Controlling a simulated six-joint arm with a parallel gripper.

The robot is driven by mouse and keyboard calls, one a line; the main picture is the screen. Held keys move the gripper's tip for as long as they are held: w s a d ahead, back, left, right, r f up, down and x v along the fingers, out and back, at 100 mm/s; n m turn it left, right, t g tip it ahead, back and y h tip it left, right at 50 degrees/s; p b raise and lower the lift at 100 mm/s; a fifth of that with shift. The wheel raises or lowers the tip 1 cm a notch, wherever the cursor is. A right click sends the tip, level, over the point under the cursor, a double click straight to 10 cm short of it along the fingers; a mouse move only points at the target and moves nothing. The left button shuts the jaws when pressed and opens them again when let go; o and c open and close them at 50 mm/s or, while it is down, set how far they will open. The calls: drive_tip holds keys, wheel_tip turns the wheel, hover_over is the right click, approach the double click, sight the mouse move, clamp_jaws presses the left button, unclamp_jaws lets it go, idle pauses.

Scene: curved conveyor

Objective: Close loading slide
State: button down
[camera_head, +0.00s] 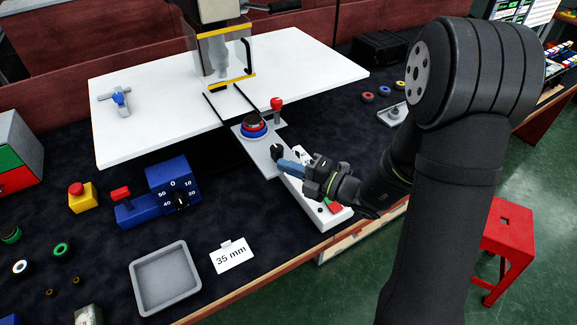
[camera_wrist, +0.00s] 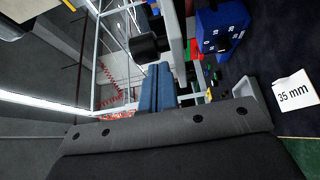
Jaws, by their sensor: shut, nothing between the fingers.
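The loading slide (camera_head: 262,157) is a grey plate sticking out toward the front from under the press, along a narrow channel in the white table. A stack of red, blue and dark rings (camera_head: 254,126) sits on it. A black knob (camera_head: 277,150) stands at its front end; it also shows in the wrist view (camera_wrist: 146,46). My gripper (camera_head: 281,163), with blue fingers, is shut and empty just in front of the knob. In the wrist view the fingertips (camera_wrist: 158,68) are close to the knob; I cannot tell whether they touch.
The press with its clear, yellow-edged guard (camera_head: 232,83) stands behind the slide. A red-knobbed lever (camera_head: 277,104) rises beside it. A white control box (camera_head: 316,197) lies under my gripper. A blue dial box (camera_head: 174,185), grey tray (camera_head: 166,280) and 35 mm card (camera_head: 231,256) are left.

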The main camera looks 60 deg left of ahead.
sight(271, 135)
drive_tip(key=a, duration=0.9)
drive_tip(key=shift+a, duration=0.1)
